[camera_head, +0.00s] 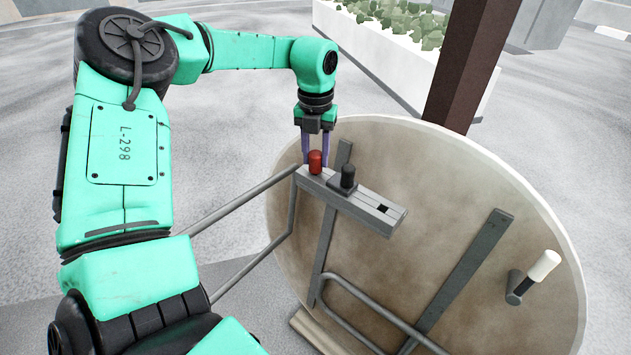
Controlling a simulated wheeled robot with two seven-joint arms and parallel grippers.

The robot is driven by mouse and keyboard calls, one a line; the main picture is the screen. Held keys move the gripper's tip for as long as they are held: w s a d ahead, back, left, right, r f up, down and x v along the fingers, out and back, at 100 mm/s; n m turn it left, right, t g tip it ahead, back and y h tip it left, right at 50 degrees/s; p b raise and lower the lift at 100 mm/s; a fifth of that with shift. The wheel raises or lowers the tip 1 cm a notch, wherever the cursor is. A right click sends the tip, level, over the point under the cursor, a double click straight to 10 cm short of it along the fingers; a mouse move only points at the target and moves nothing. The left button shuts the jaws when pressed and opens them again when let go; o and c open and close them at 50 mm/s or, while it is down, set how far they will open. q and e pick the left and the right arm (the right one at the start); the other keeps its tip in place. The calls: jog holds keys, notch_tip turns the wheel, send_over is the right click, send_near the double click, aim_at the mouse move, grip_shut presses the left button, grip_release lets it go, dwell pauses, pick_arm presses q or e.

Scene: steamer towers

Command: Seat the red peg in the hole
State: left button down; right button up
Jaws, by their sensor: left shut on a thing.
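The red peg (315,161) stands upright at the left end of a grey block (366,207). My left gripper (316,158) comes down from above, with its purple-tinted fingers on both sides of the peg, shut on it. The peg's lower end is hidden at the block's top, so I cannot tell how deep it sits. A dark square hole (383,208) shows open near the block's right end. My right gripper is not in view.
The block is fixed to a large tilted round board (420,160) with grey bars (465,265) across it. A white-tipped handle (541,268) sticks out at the right. A brown post (470,65) and a white planter (390,55) stand behind.

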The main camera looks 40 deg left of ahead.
pick_arm(q)
jog(key=shift+c, duration=2.1)
grip_release()
notch_tip(320, 180, up, 14)
jog(key=shift+r, duration=0.25)
